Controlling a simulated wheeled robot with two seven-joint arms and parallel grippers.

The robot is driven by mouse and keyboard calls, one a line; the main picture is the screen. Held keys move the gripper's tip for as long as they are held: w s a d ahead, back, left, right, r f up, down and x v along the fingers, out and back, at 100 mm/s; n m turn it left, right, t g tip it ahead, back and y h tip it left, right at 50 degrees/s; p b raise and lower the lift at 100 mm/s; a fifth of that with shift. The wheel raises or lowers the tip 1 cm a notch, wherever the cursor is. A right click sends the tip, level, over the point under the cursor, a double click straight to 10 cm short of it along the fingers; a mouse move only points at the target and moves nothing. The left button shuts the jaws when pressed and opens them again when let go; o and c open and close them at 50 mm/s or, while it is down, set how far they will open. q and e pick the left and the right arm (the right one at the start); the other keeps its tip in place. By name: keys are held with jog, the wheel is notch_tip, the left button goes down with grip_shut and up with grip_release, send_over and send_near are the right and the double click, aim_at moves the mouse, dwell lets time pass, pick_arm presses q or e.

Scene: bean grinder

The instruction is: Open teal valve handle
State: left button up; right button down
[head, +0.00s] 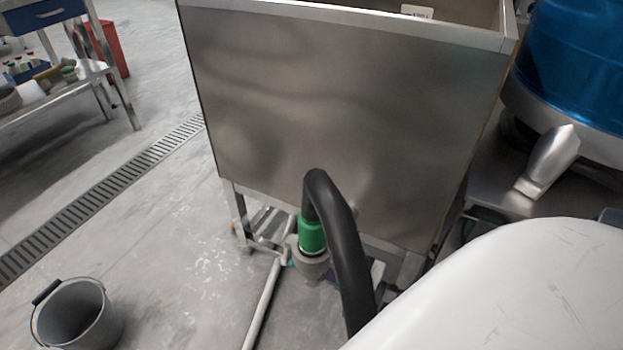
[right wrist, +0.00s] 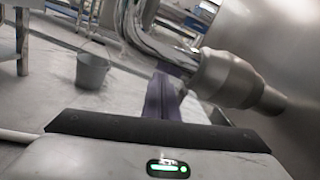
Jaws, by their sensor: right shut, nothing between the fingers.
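A teal valve handle is not clearly visible in either view. In the head view, a small teal patch (head: 290,262) shows beside a grey fitting (head: 312,264) low at the front of a steel tank (head: 340,110); I cannot tell if it is the handle. A green collar (head: 312,236) sits just above that fitting. In the right wrist view, my right gripper (right wrist: 162,85) is shut and empty, its dark fingers just left of a large grey pipe fitting (right wrist: 232,80). I cannot tell whether they touch it. My left gripper is in neither view.
A thick black hose (head: 345,240) curves down in front of the tank. A grey bucket (head: 75,318) stands on the floor at the lower left; it also shows in the right wrist view (right wrist: 92,70). A floor drain (head: 110,200) and open floor lie left of the tank.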

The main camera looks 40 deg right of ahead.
jog(key=shift+a+r, duration=0.1)
jog(key=shift+r, duration=0.25)
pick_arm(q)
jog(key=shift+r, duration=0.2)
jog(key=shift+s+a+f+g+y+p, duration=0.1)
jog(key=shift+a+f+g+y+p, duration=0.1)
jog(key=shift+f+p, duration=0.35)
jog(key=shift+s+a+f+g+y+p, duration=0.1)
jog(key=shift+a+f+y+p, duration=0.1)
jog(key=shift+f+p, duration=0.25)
pick_arm(e)
jog(key=shift+a+r+m, duration=0.1)
jog(key=shift+r+m, duration=0.05)
jog(key=shift+m, duration=0.45)
jog(key=shift+a+r+m, duration=0.1)
jog(key=shift+r+m, duration=0.05)
jog(key=shift+m, duration=0.45)
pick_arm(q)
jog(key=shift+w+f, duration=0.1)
pick_arm(e)
jog(key=shift+f, duration=0.1)
